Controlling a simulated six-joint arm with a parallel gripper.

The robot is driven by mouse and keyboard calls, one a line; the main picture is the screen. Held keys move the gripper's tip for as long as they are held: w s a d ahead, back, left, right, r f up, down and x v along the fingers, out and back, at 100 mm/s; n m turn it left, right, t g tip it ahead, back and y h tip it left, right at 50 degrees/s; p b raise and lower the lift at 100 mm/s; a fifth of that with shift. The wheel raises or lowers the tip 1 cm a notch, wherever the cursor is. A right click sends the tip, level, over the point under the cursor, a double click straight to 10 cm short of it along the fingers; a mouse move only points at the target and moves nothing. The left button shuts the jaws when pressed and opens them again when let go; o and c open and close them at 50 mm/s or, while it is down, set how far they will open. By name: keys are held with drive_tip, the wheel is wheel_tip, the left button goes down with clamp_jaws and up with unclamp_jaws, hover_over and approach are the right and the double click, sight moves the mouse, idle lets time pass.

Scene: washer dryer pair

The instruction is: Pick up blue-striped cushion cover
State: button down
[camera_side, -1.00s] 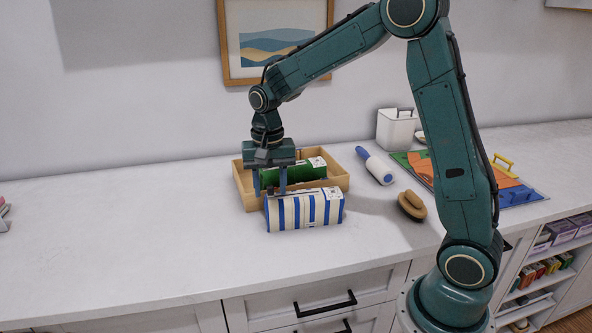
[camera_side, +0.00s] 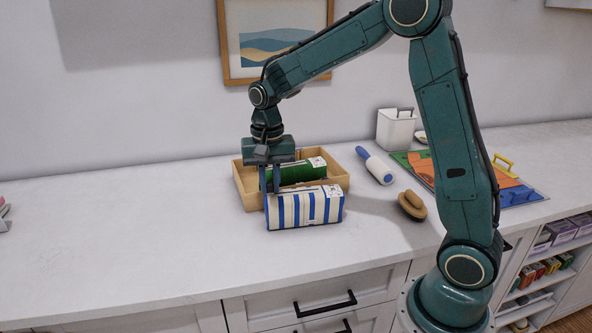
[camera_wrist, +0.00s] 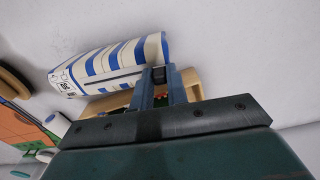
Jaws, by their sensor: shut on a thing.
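My gripper (camera_side: 271,190) points down at the cover's left end in the side view. Its fingers (camera_wrist: 159,73) are close together, shut on the upper edge of the cover, with a small dark piece between the tips. The exact grip is partly hidden.

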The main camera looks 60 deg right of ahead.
wheel_tip(320, 180, up, 19)
drive_tip(key=shift+r, duration=0.2)
idle(0.4)
drive_tip(key=shift+w, duration=0.1)
idle(0.5)
